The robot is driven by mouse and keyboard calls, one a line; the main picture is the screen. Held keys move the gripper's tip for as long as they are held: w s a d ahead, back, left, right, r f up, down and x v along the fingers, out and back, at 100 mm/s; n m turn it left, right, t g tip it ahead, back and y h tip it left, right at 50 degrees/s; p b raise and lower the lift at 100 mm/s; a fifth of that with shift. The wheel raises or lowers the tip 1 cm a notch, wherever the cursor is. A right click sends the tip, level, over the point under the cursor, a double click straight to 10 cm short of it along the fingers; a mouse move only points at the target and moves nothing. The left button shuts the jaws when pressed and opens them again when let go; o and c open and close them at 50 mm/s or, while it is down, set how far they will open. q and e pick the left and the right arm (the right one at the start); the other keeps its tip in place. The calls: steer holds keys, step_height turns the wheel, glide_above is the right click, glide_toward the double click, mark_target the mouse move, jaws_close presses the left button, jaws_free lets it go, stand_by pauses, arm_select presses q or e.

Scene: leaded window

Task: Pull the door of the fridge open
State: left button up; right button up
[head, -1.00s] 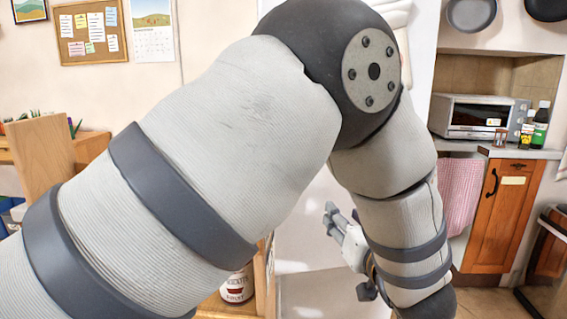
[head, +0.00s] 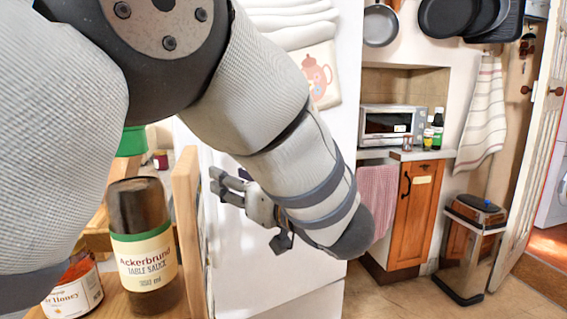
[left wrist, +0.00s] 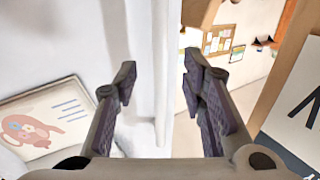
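The white fridge (head: 285,285) stands upright behind my left arm in the head view, which hides much of it. My left gripper (head: 222,183) is in front of its white surface, with the fingers pointing left. In the left wrist view the fingers of my left gripper (left wrist: 160,75) are spread apart with nothing gripped. A white vertical bar or edge (left wrist: 161,100) shows between them; I cannot tell whether it is the handle or the door's edge. No contact shows. My right gripper is not in view.
A wooden shelf with a sauce jar (head: 147,262) and a honey jar (head: 76,290) stands close at the left. A teapot picture (head: 318,75) hangs on the white surface. An orange cabinet (head: 412,215) and a bin (head: 468,250) stand right. Floor is free before them.

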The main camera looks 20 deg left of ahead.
arm_select(q)
steer(key=x, duration=0.9)
steer(key=shift+w+a, duration=0.15)
steer(key=shift+a, duration=0.15)
steer(key=shift+c, duration=0.6)
jaws_close()
